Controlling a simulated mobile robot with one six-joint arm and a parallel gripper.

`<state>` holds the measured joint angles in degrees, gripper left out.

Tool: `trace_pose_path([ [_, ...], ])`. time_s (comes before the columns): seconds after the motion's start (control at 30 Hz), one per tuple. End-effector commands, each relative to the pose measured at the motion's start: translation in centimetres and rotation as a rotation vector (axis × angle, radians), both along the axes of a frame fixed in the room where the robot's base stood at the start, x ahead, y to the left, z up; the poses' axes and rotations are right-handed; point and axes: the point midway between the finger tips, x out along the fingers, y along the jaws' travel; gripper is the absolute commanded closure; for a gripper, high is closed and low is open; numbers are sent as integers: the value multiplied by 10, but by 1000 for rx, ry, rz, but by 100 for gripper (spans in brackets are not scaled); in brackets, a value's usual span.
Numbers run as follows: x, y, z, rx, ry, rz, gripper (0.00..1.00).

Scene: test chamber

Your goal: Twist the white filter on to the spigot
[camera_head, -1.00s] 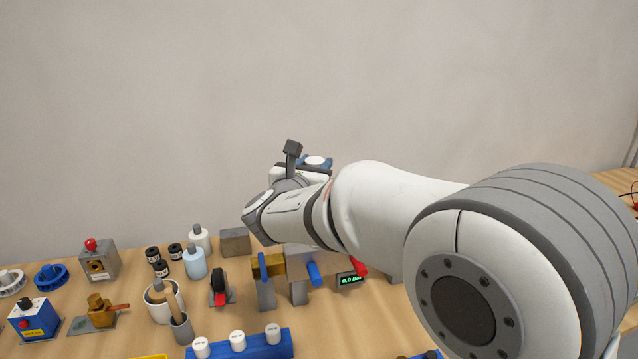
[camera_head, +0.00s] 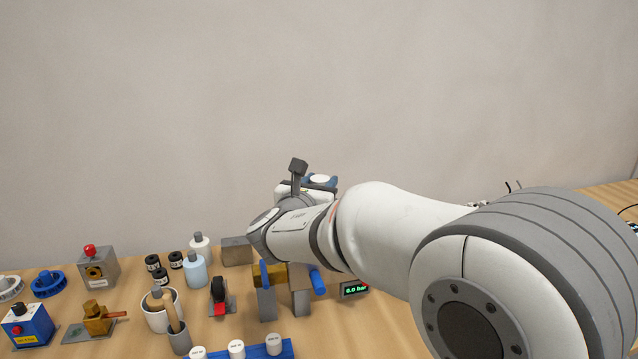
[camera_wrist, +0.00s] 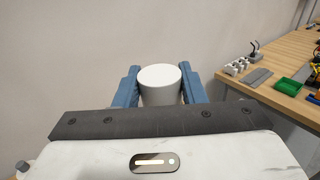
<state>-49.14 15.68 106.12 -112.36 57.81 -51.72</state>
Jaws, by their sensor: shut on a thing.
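The white filter (camera_wrist: 161,86) is a plain white cylinder, held between the blue fingers of my gripper (camera_wrist: 160,70) in the wrist view. In the head view the filter's white top (camera_head: 320,180) shows above the bench, beyond my wrist. My gripper (camera_head: 318,184) is shut on it, well above the bench surface. A brass valve with a blue lever (camera_head: 267,277) stands on a grey post below my wrist; I cannot tell whether it is the spigot. Another fitting with a blue handle (camera_head: 317,281) is just right of it, partly hidden by my arm.
Bottles (camera_head: 196,268), a white pot (camera_head: 160,314), a red-knobbed box (camera_head: 98,266) and a blue rack of white caps (camera_head: 265,350) crowd the bench left and front. A green-lit display (camera_head: 354,289) sits under my arm. The wrist view shows a green tray (camera_wrist: 289,88) on a bench at right.

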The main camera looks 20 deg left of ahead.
Motion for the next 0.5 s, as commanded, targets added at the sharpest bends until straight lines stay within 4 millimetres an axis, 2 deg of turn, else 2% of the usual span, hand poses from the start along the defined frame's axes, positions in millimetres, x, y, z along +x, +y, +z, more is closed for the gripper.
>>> trace_pose_path([
  [0.03, 0, 0, -9, 0, 0, 0, 87],
  [0.3, 0, 0, -36, -1, 0, 0, 87],
  [0.5, 0, 0, -46, -1, -1, 0, 87],
])
